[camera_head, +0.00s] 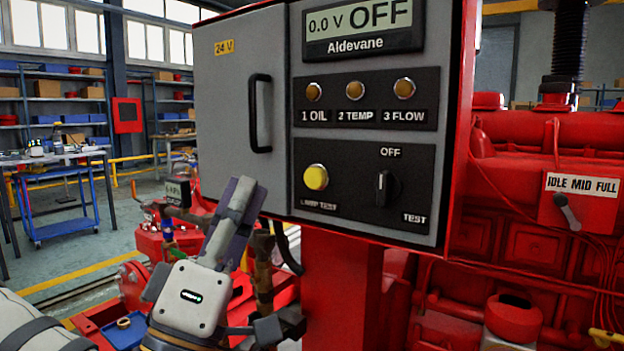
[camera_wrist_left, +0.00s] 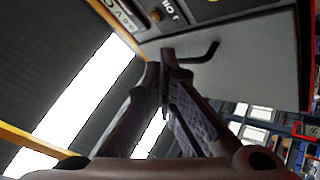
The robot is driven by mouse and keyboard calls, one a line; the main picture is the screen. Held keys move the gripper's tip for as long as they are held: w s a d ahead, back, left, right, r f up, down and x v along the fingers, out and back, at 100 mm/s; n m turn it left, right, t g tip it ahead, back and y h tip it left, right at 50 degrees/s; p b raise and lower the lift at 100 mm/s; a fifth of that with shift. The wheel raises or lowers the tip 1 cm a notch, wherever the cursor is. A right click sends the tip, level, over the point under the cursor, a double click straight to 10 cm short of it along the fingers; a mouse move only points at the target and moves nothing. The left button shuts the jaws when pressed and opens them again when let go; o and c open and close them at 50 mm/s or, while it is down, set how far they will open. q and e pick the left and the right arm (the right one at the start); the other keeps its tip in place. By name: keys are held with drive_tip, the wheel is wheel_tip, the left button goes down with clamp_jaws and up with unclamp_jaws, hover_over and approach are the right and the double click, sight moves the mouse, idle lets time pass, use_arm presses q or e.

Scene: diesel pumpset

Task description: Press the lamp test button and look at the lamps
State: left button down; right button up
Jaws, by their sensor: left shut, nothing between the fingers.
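The grey control panel (camera_head: 300,235) on a red cabinet carries a yellow lamp test button (camera_head: 315,177) at its lower left. Above it are three dull amber lamps, 1 OIL (camera_head: 314,92), 2 TEMP (camera_head: 355,90) and 3 FLOW (camera_head: 404,87); none looks brightly lit. The display (camera_head: 363,22) reads 0.0 V OFF. My left gripper (camera_head: 244,188) is shut and empty, pointing up, left of the button in the picture and apart from it. Its closed fingertips (camera_wrist_left: 168,55) show in the left wrist view, with part of the panel beyond. My right gripper is not in view.
A black selector knob (camera_head: 387,188) sits right of the button, between OFF and TEST. A black door handle (camera_head: 260,113) juts out left of the lamps. A red engine (camera_head: 520,190) stands right. A blue cart (camera_head: 62,228) and shelves are far left.

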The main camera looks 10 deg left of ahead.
sight(314, 178)
use_arm(q)
drive_tip(key=shift+w+d+b, duration=0.3)
drive_tip(key=shift+w+d, duration=0.2)
drive_tip(key=shift+w, duration=0.85)
drive_tip(key=shift+w+d+b, duration=0.3)
drive_tip(key=shift+w+d, duration=0.15)
drive_tip(key=shift+w, duration=0.85)
drive_tip(key=shift+w+d+b, duration=0.3)
drive_tip(key=shift+w+d, duration=0.2)
drive_tip(key=shift+w, duration=0.85)
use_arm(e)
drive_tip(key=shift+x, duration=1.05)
use_arm(q)
drive_tip(key=shift+w, duration=0.1)
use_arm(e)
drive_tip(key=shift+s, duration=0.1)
use_arm(q)
drive_tip(key=shift+w+d, duration=0.15)
drive_tip(key=shift+w, duration=0.15)
drive_tip(key=shift+w+d, duration=0.15)
drive_tip(key=shift+w, duration=0.25)
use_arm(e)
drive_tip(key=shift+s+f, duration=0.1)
use_arm(q)
drive_tip(key=shift+s, duration=0.1)
drive_tip(key=shift+s+a, duration=0.3)
drive_tip(key=shift+s, duration=0.4)
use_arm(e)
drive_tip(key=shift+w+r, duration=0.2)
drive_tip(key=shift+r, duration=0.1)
